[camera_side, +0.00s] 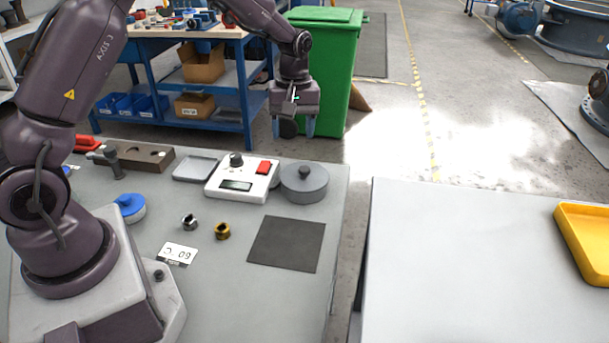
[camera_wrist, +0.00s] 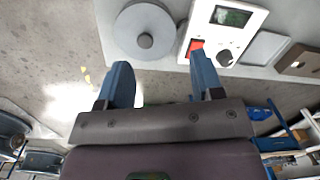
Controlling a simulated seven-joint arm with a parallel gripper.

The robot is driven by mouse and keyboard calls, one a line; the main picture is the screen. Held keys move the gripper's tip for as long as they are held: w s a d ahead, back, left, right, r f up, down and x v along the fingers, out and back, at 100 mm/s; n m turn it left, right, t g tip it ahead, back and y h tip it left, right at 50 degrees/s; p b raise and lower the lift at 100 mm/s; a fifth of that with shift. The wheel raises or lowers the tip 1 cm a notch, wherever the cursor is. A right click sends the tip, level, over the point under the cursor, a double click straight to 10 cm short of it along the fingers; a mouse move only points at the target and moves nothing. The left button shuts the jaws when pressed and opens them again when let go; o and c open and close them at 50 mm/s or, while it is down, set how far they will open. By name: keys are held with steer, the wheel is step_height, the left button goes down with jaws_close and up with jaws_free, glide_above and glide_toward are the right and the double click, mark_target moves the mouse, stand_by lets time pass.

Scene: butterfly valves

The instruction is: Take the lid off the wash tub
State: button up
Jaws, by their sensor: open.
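The wash tub (camera_side: 303,190) is a low, round grey tub near the back right corner of the left table, beside a white control box. Its flat grey lid (camera_side: 292,174) sits on top, with a dark round knob (camera_side: 306,172) in the middle. In the wrist view the lid (camera_wrist: 128,27) and its knob (camera_wrist: 145,40) show beyond the fingers, to the upper left. My gripper (camera_side: 294,131) is open and empty, with blue fingers pointing down. It is above and apart from the lid. The gripper also shows in the wrist view (camera_wrist: 160,62).
The white control box (camera_side: 242,178), with a knob, red button and display, stands close left of the tub. A grey tray (camera_side: 195,168) and a dark mat (camera_side: 287,244) lie nearby. A yellow tray (camera_side: 583,240) is on the mostly bare right table. A green bin (camera_side: 325,60) stands behind.

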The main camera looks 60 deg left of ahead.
steer(key=w+a+f+n, duration=0.1)
steer(key=w+n, duration=0.1)
steer(key=n, duration=0.3)
glide_above(305, 168)
steer(key=shift+t, duration=0.3)
steer(key=f, duration=0.6)
steer(key=shift+s+d+f, duration=0.25)
steer(key=shift+d+f, duration=0.05)
steer(key=shift+d, duration=0.05)
steer(key=shift+w+a+f, duration=0.1)
steer(key=shift+a+f, duration=0.1)
steer(key=shift+f, duration=1.15)
steer(key=shift+w+a+f, duration=0.1)
steer(key=shift+a+f, duration=0.1)
steer(key=shift+f, duration=1.1)
steer(key=c, duration=1.1)
steer(key=shift+r, duration=0.1)
